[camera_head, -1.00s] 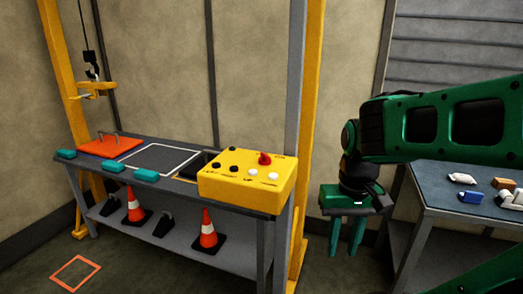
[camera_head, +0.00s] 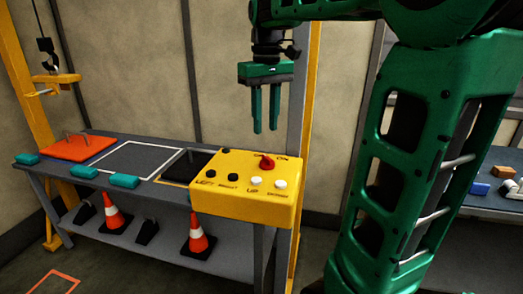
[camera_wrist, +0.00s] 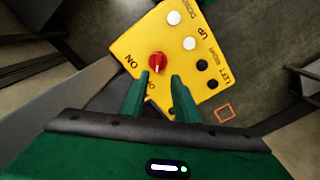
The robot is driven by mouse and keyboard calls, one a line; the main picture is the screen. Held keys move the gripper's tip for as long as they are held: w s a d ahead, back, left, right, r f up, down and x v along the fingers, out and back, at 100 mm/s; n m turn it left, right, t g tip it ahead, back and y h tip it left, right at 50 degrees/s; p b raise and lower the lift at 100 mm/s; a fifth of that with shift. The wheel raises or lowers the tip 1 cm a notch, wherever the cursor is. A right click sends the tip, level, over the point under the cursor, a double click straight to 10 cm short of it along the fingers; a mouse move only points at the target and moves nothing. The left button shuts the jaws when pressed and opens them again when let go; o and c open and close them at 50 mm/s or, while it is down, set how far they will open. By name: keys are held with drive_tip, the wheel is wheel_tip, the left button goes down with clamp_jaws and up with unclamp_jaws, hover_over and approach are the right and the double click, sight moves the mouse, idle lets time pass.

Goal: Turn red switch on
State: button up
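The red switch (camera_head: 266,162) is a knob on top of the yellow control box (camera_head: 245,206), near the box's back edge, beside the "ON" label. In the wrist view the red switch (camera_wrist: 157,62) lies just past the fingertips, nearer the left finger, with a pale mark on it. My gripper (camera_head: 265,130) points down above the box and is apart from the switch. In the wrist view my gripper (camera_wrist: 161,76) shows its two green fingers spread with nothing between them.
White buttons (camera_head: 267,183) and black buttons (camera_head: 220,164) sit on the box around the switch. A grey upright post stands close behind the box. A grey table (camera_head: 144,141) with an orange plate (camera_head: 78,146) extends left. Cones (camera_head: 198,234) stand on its lower shelf.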

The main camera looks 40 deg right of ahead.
sight(267, 157)
drive_tip(key=f, duration=0.9)
drive_tip(key=shift+s+d, duration=0.1)
drive_tip(key=shift+d, duration=0.15)
clamp_jaws()
